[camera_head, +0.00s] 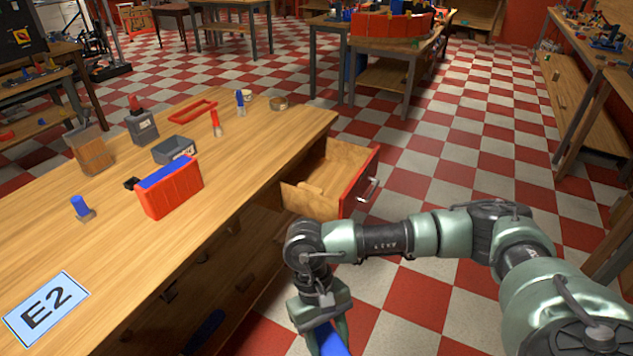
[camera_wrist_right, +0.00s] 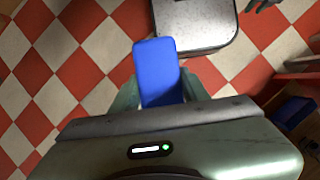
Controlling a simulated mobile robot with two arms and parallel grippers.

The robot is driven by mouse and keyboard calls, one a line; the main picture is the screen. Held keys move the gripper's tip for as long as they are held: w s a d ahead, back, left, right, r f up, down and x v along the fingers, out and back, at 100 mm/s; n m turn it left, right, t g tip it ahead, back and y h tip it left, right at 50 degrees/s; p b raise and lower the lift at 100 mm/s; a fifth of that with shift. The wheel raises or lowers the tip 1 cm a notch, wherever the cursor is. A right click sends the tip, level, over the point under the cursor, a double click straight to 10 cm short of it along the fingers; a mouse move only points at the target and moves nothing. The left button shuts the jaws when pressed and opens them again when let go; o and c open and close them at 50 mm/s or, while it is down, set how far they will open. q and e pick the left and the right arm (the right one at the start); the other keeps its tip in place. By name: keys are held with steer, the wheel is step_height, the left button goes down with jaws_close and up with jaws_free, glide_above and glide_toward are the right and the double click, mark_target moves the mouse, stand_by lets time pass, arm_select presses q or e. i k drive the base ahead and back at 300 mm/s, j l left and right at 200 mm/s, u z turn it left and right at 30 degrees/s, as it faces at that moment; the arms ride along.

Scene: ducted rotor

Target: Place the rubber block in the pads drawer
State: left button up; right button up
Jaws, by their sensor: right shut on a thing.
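My right gripper (camera_head: 322,322) is below the open drawer in the head view, off the bench's side, with its fingers pointing down. It is shut on a blue block (camera_head: 330,342), which I take to be the rubber block. The block (camera_wrist_right: 157,68) also shows in the right wrist view, between the two fingers (camera_wrist_right: 160,92) with floor tiles behind it. The drawer (camera_head: 361,180) has a red front and a metal handle, and is pulled out from the bench. A small wooden piece or divider shows inside it. My left gripper is not in view.
My right arm stretches close in front of the drawer. The checkered floor right of it is clear.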

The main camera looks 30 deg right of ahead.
mark_target(315, 183)
steer(key=i+l+u, duration=0.1)
steer(key=l+u, duration=0.25)
steer(key=l, duration=0.8)
steer(key=l+u, duration=0.35)
steer(key=l, duration=0.85)
